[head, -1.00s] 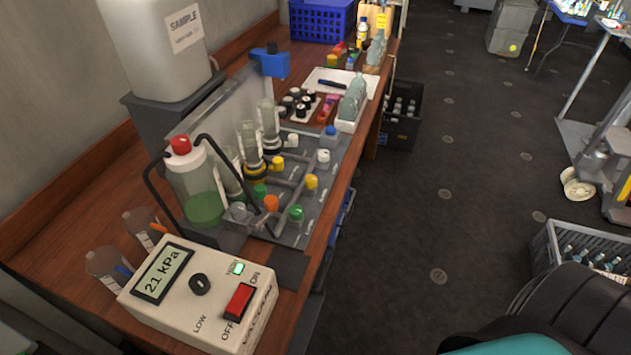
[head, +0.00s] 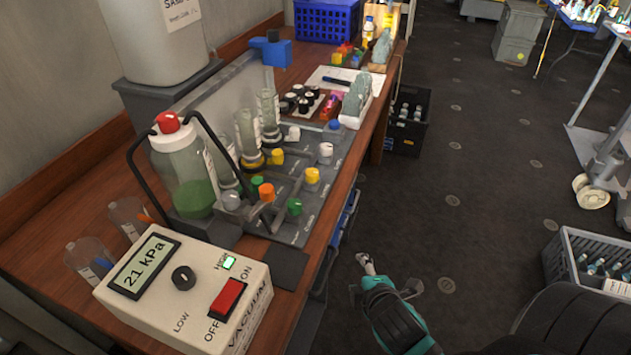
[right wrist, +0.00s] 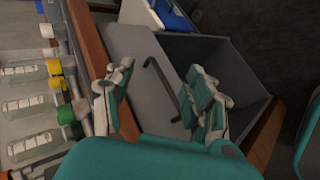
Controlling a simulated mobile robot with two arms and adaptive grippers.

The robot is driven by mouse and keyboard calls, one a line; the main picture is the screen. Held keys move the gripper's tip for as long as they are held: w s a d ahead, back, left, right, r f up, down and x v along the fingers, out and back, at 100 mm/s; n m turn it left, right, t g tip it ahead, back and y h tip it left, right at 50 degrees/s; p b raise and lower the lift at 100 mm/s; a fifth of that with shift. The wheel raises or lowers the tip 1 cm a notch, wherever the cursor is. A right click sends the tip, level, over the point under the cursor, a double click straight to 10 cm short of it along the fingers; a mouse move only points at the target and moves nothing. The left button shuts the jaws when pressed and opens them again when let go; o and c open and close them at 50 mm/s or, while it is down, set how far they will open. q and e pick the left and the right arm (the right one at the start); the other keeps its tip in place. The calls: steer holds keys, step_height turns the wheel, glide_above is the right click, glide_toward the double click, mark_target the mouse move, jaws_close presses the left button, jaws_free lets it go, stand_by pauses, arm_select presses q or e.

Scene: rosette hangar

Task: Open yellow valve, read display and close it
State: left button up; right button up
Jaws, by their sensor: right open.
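The manifold (head: 318,205) on the bench carries several coloured knobs. One yellow valve knob (head: 312,175) sits in its front row, between a green and a white knob. Another yellow knob (head: 277,157) sits farther back by a clear tube. Yellow parts also show at the left of the right wrist view (right wrist: 53,67). The display (head: 147,266) on the cream vacuum box reads 21 kPa. My right gripper (head: 388,276) is open and empty, off the bench's right edge and apart from the knobs. Its two fingers show in the right wrist view (right wrist: 160,95). My left gripper is out of view.
A green-filled bottle (head: 190,170) with a red cap and black tube stands left of the manifold. The red switch (head: 227,298) is on the vacuum box. Crates (head: 407,120) stand on the floor. Open floor lies right of the bench.

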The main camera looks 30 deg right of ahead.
steer(key=w+d+r+n+t, duration=0.25)
steer(key=r+n+t, duration=0.2)
steer(key=n, duration=0.35)
steer(key=n+t+y, duration=0.2)
steer(key=n+t, duration=0.2)
steer(key=n, duration=1.1)
glide_toward(315, 176)
steer(key=w+p, duration=0.1)
steer(key=w, duration=0.2)
steer(key=w+p, duration=0.1)
steer(key=w, duration=0.5)
steer(key=shift+w+d+r+p, duration=0.15)
steer(key=shift+w+d+p, duration=0.2)
steer(key=shift+d+p, duration=0.05)
jaws_close()
